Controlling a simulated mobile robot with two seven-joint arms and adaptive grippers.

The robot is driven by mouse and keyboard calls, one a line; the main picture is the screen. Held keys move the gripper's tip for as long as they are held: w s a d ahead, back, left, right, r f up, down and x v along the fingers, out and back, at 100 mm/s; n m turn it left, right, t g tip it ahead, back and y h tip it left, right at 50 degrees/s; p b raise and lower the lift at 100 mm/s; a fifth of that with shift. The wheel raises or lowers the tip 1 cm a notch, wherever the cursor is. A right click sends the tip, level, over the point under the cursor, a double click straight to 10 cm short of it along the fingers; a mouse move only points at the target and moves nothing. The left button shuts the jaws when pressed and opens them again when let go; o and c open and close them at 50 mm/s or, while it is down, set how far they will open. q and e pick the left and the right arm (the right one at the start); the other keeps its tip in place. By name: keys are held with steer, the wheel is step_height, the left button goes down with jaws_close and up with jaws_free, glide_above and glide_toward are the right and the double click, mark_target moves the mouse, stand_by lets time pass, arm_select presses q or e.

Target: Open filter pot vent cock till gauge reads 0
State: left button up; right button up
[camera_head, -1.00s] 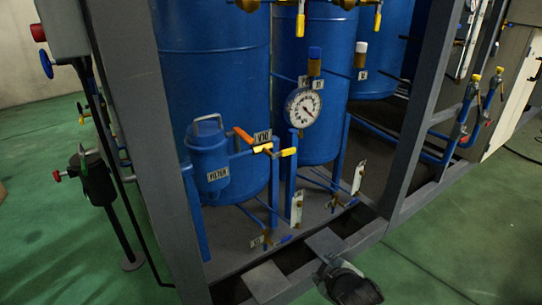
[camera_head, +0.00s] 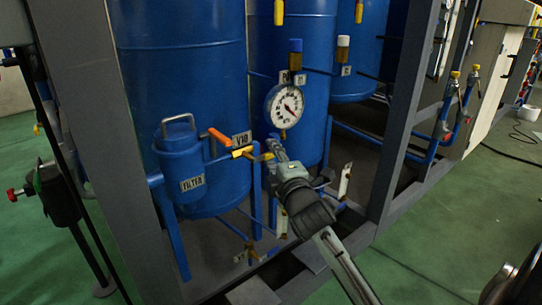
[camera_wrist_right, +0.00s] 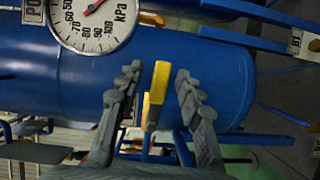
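The blue filter pot (camera_head: 182,165) with its FILTER label stands at the left in the head view. Beside it on the pipe is a cock with an orange lever (camera_head: 218,136) and yellow part (camera_head: 242,152), under a small tag. My right gripper (camera_head: 270,149) is at the right end of this cock, below the round gauge (camera_head: 285,105). In the right wrist view, the open fingers (camera_wrist_right: 157,80) stand either side of a yellow handle (camera_wrist_right: 157,85), with gaps on both sides. The gauge (camera_wrist_right: 95,20) is partly cut off there; its red needle is off zero. My left gripper is not in view.
Large blue tanks (camera_head: 180,60) stand behind the pot. Grey frame posts (camera_head: 408,110) rise at both sides of the work area. Blue pipes with yellow-topped valves (camera_head: 450,100) run at the right. Green floor (camera_head: 440,240) is open at the front right.

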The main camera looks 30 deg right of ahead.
steer(key=shift+w+d, duration=0.1)
steer(key=shift+w, duration=0.25)
jaws_close()
